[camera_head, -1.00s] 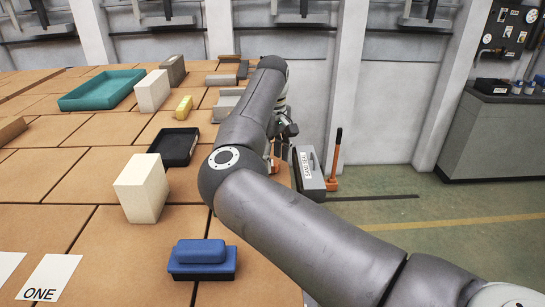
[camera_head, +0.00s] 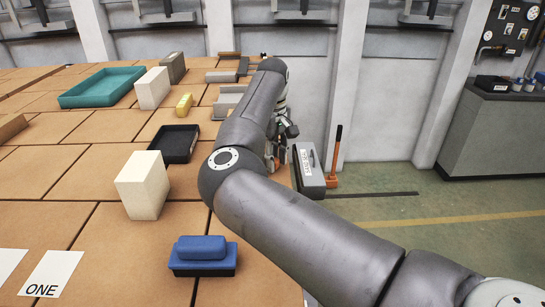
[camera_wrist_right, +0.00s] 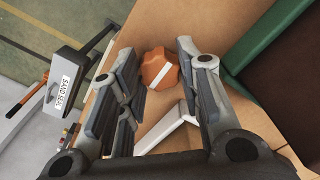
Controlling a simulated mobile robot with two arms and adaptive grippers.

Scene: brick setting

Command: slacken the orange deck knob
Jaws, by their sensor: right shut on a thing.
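The orange deck knob (camera_wrist_right: 158,70), a faceted knob with a white stripe across its top, shows in the right wrist view. My right gripper (camera_wrist_right: 155,62) has one dark finger on each side of it and is shut on it. A pale bar lies on the deck below the knob in that view. In the head view my right gripper (camera_head: 279,147) is at the right edge of the tan deck, and my own arm largely hides it and the knob. My left gripper is in neither view.
A grey sand box (camera_head: 309,172) and an orange-based lever (camera_head: 333,178) stand just right of the deck edge. A cream block (camera_head: 142,186), black tray (camera_head: 176,143), blue-topped block (camera_head: 203,256) and teal tray (camera_head: 100,88) sit on the deck.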

